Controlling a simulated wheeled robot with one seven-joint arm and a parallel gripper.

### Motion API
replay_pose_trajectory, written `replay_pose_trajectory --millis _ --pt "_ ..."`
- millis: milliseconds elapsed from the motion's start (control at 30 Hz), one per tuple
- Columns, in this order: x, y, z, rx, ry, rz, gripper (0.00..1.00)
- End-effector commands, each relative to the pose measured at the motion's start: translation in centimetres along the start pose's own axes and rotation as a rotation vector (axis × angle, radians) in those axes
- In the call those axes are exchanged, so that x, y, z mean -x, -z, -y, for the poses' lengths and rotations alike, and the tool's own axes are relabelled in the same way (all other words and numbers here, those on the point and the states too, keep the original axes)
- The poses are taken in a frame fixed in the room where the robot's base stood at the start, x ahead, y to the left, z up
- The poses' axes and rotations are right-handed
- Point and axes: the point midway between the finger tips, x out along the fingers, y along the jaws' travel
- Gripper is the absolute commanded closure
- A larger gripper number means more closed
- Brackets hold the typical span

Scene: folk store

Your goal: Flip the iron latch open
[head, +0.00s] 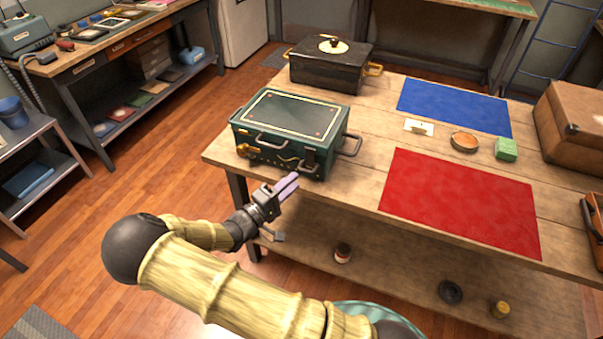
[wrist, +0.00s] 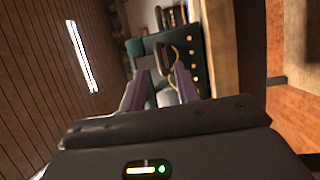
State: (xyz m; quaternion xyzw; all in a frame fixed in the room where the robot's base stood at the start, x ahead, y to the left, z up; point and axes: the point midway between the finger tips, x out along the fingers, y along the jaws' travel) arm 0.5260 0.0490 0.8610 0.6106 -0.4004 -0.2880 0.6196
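A dark green case (head: 290,118) with a gold-lined lid stands shut on the wooden table. A dark iron-looking latch (head: 311,159) sits on the right of its front face. Whether the dark latch is open cannot be told.
The table edge is close.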

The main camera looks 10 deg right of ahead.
Motion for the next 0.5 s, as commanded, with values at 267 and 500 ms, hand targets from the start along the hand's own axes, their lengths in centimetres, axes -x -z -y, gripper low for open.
replay_pose_trajectory --millis 267,500 --pt "-4.0 0.0 0.0 0.000 0.000 0.001 0.68" --pt "-4.6 0.0 0.0 0.000 0.000 0.000 0.68"
